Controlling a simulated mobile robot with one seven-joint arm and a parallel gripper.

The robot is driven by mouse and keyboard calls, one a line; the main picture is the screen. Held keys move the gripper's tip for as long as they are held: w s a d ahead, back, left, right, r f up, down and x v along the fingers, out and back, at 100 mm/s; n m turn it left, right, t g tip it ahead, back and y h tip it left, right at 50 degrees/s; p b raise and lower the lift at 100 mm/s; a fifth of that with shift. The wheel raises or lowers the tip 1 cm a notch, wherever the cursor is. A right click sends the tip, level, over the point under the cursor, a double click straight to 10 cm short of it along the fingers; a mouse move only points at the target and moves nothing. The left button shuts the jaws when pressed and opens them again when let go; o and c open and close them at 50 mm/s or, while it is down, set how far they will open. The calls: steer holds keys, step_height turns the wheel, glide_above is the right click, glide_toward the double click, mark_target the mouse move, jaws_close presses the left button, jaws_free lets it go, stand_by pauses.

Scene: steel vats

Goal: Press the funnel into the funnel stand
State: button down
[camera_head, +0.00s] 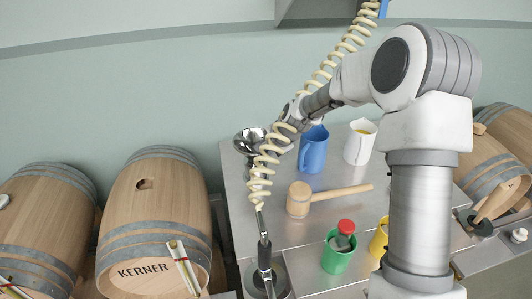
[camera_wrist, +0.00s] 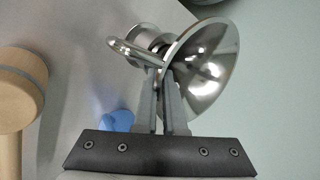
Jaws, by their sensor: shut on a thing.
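A shiny steel funnel (camera_head: 247,138) is at the far left of the steel table, by the wall. In the wrist view its wide bowl (camera_wrist: 208,62) lies just right of my fingers. My gripper (camera_wrist: 165,72) is shut on the funnel near its rim. In the head view the coiled hose partly hides the gripper. A steel ring and short cylinder (camera_wrist: 150,42) show beyond the fingertips. I cannot tell whether they belong to the funnel or the funnel stand, or how far the funnel is seated.
On the steel table (camera_head: 235,215) are a wooden mallet (camera_head: 300,200), a blue jug (camera_head: 313,150), a white jug (camera_head: 359,143), a green mug (camera_head: 337,259) with a red-capped item, and a yellow mug (camera_head: 378,240). Barrels (camera_head: 155,220) stand left. A cream coiled hose (camera_head: 335,62) crosses the view.

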steer(key=shift+f+b, duration=0.7)
steer(key=shift+f, duration=0.2)
steer(key=c, duration=0.9)
jaws_free()
steer(key=v, duration=1.7)
steer(key=shift+s+d+r, duration=0.1)
steer(key=shift+s+r, duration=0.05)
steer(key=shift+r, duration=0.05)
steer(key=s+d+r+n+h, duration=0.1)
steer(key=s+d+n, duration=0.1)
steer(key=s, duration=0.7)
steer(key=s+d+r+n+h, duration=0.1)
steer(key=s+n, duration=0.4)
steer(key=s, duration=0.5)
steer(key=s+d+r+n+h, duration=0.1)
steer(key=s+d+n, duration=0.2)
steer(key=s, duration=0.6)
steer(key=shift+s+d+r+n+h, duration=0.35)
steer(key=shift+s+r+n+h, duration=0.05)
